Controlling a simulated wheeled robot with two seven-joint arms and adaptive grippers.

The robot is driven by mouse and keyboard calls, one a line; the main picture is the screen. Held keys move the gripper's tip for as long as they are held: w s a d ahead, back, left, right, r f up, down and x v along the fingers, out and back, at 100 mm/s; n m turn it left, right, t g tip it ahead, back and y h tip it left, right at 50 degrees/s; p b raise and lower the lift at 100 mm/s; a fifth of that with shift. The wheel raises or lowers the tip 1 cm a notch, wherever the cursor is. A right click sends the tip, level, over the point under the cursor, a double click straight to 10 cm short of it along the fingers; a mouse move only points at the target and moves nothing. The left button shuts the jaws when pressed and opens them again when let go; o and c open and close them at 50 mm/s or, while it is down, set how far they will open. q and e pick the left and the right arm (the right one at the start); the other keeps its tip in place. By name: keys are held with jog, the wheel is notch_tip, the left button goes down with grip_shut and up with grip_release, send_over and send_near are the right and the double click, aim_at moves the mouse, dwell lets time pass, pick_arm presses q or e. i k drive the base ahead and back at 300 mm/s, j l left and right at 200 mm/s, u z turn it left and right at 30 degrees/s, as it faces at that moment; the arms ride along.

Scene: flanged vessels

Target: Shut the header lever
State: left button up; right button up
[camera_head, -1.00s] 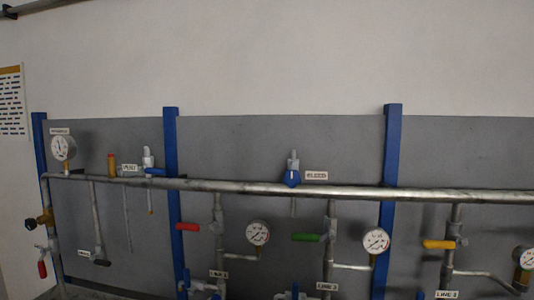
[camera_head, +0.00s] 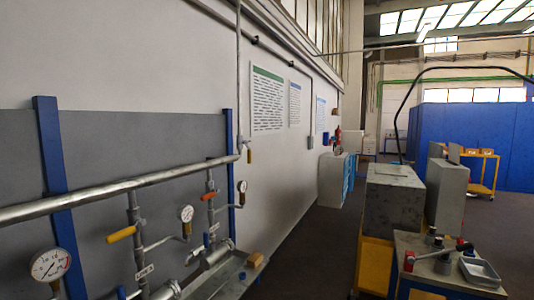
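The header pipe (camera_head: 105,190) runs along the grey panel on the left and meets a vertical pipe at its right end. A small brass-coloured fitting (camera_head: 249,156) hangs near that joint. I cannot read a label naming any of these as the header lever. Neither of my grippers is in view.
Pressure gauges (camera_head: 50,264) sit beside the branches. A bench (camera_head: 450,266) with a tray (camera_head: 480,270) stands at the lower right, near a grey box (camera_head: 393,198). An open dark floor aisle (camera_head: 309,245) runs between the wall and the bench.

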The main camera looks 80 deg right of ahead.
aim_at(249, 151)
jog(key=z, duration=2.65)
